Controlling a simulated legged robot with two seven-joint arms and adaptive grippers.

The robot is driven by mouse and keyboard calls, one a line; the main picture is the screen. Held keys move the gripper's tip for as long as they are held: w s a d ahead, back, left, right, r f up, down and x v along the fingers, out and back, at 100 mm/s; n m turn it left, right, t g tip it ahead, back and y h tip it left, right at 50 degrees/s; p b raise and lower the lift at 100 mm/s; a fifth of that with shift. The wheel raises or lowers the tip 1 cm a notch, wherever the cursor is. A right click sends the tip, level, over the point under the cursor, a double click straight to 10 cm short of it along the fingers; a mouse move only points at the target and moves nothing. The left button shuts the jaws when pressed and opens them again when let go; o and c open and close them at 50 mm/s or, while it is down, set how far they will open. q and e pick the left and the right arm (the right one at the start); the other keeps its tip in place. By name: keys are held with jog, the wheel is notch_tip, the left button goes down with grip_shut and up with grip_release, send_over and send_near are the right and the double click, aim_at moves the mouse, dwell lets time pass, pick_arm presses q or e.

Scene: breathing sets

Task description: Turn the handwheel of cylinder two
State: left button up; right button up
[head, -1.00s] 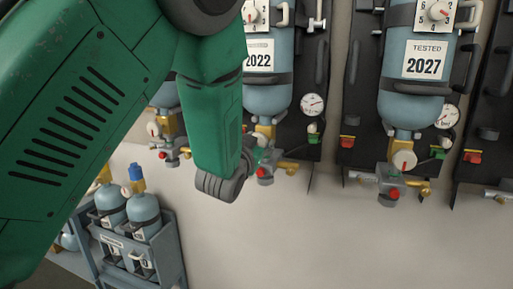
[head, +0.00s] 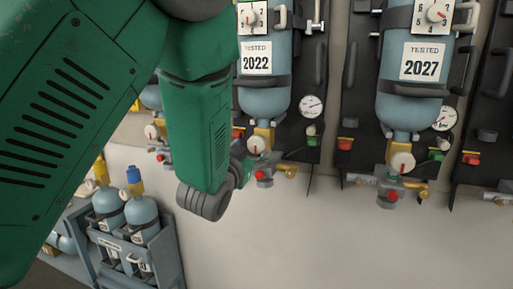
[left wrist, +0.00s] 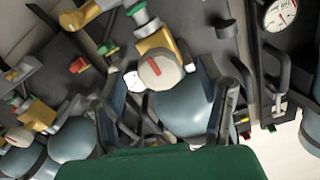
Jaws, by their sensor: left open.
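In the left wrist view a pale round handwheel (left wrist: 160,70) with a red mark sits on a brass valve at a blue cylinder (left wrist: 182,112). My left gripper (left wrist: 168,88) is open there, its dark fingers on either side of the handwheel and apart from it. In the head view my green left forearm hides most of that gripper. One handwheel (head: 258,145) shows below the cylinder marked 2022 (head: 265,95), just right of my wrist. Another handwheel (head: 402,162) is below the cylinder marked 2027 (head: 412,108). I cannot tell which cylinder is number two.
Pressure gauges (head: 311,105), red tabs (head: 345,143) and green tabs sit on the dark backplates. Hose fittings (head: 389,197) stick out below the valves. A grey-blue rack (head: 172,250) with small cylinders stands at lower left. The wall below the valves is clear.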

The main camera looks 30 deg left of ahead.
pick_arm(q)
jog(key=shift+v, duration=1.35)
jog(key=shift+a+f, duration=0.1)
jog(key=shift+a, duration=0.05)
jog(key=s+d+f+g+h+b, duration=0.1)
jog(key=s+f+g+b, duration=0.25)
jog(key=f, duration=1.25)
jog(key=s+d+f+g+h+b, duration=0.1)
jog(key=s+d+f+g+b, duration=0.25)
jog(key=f, duration=1.15)
jog(key=s+d+f+g+h+b, duration=0.2)
jog(key=s+f+g+b, duration=0.5)
jog(key=s+f, duration=1.8)
jog(key=d+g, duration=0.1)
jog(key=g, duration=0.1)
jog(key=shift+s+d+g, duration=0.15)
jog(key=shift+s+g, duration=0.25)
